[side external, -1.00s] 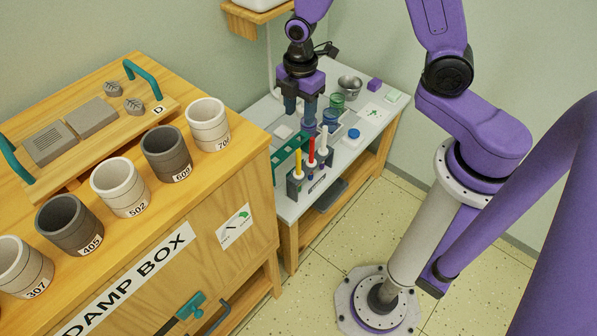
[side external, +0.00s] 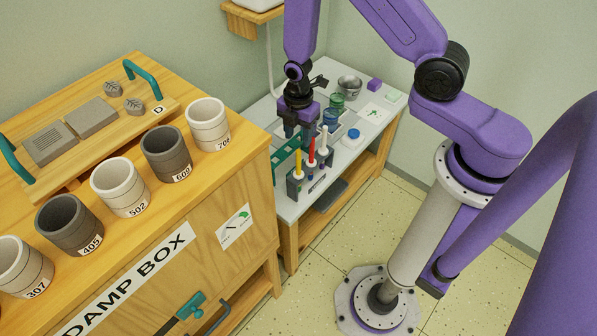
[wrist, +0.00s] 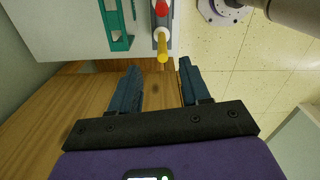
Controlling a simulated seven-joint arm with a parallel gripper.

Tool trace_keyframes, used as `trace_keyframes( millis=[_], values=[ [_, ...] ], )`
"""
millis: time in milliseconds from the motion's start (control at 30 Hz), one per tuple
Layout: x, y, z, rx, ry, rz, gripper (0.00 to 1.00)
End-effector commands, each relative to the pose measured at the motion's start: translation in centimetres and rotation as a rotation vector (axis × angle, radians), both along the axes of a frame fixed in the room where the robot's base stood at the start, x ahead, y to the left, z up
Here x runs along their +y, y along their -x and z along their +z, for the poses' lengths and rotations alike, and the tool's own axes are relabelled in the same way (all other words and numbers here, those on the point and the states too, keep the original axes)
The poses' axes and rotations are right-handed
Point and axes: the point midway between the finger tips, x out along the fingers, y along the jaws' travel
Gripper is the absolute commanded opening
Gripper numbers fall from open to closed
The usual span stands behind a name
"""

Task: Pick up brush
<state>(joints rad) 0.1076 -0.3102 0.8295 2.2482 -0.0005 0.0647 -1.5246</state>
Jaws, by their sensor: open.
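A yellow handle (side external: 298,162), a red handle (side external: 312,151) and a white handle (side external: 323,140) stand upright in a grey holder (side external: 294,187) on the side table. Which one is the brush I cannot tell. My gripper (side external: 298,138) is open and empty, just above and behind the yellow handle in the side view. In the wrist view my gripper (wrist: 159,66) has its fingers apart. The yellow handle (wrist: 163,52) shows just beyond the gap between the fingertips, with the red handle (wrist: 161,9) further off.
A teal rack (side external: 284,158) stands left of the holder; it also shows in the wrist view (wrist: 117,28). Jars, a blue lid (side external: 354,133) and a metal cup (side external: 350,85) stand behind. The wooden damp box (side external: 235,190) with several cups is close at the left.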

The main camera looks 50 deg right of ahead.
Motion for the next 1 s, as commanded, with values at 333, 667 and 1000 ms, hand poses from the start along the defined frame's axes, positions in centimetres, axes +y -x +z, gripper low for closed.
trace_keyframes(
  millis=[333,667,1000],
  values=[
    [0.0,0.0,-4.3,0.001,0.000,0.000,0.47],
    [0.2,0.2,-6.0,0.001,0.000,0.000,0.47],
    [0.4,0.4,-9.8,0.000,0.000,0.000,0.47]
  ],
)
